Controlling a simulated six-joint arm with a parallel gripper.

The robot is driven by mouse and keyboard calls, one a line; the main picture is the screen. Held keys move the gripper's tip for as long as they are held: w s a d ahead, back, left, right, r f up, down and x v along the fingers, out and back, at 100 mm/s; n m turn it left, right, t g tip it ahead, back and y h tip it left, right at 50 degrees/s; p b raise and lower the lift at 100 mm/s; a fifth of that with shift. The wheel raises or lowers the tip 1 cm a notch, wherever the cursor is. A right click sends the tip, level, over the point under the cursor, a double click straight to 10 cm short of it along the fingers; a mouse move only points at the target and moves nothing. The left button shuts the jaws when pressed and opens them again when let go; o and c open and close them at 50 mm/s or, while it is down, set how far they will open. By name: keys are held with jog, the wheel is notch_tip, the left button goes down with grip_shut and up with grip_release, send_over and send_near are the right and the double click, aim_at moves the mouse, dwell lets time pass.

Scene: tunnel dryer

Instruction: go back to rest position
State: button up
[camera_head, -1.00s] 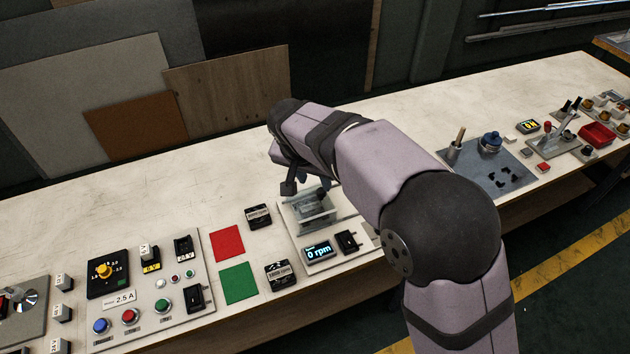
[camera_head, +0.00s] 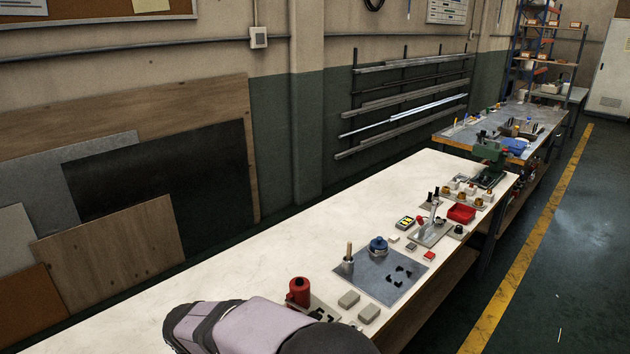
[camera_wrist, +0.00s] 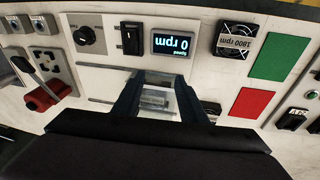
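My gripper (camera_wrist: 160,98) shows in the wrist view with its two dark fingers apart. Between the fingers I see a pale, shiny metal part (camera_wrist: 156,100) of the panel unit below; I see nothing clasped. A speed display (camera_wrist: 173,43) reads 0 rpm, upside down in this view, beside a black switch (camera_wrist: 132,39) and a dark knob (camera_wrist: 88,39). In the head view only part of my arm shows at the bottom edge; my gripper is out of that picture.
The wrist view shows a fan box (camera_wrist: 236,40) marked 1800 rpm, a green square (camera_wrist: 275,61) and a red square (camera_wrist: 250,102). In the head view, a red cylinder (camera_head: 299,291), grey mat (camera_head: 378,287) and red tray (camera_head: 461,214) stand on the long bench (camera_head: 262,254).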

jog(key=shift+n+g+h, duration=0.3)
jog(key=shift+n+g, duration=0.5)
jog(key=s+d+f, duration=0.1)
jog(key=s, duration=0.1)
jog(key=s+d+f, duration=0.1)
jog(key=d, duration=0.1)
jog(key=s+d+f, duration=0.1)
jog(key=s+d, duration=0.1)
jog(key=shift+s+d, duration=0.2)
jog(key=shift+s, duration=0.15)
jog(key=s+d+r+m+g+p, duration=0.1)
jog(key=s+d+r+m+p, duration=0.3)
jog(key=d, duration=0.7)
jog(key=s+d+m+g+b, duration=0.15)
jog(key=s+d, duration=0.35)
jog(key=d, duration=0.6)
jog(key=w+d+r+m+t+p, duration=0.1)
jog(key=w+d+r+m+p, duration=0.1)
jog(key=d+r+m, duration=0.2)
jog(key=shift+w+d+y, duration=0.4)
jog(key=shift+d, duration=0.8)
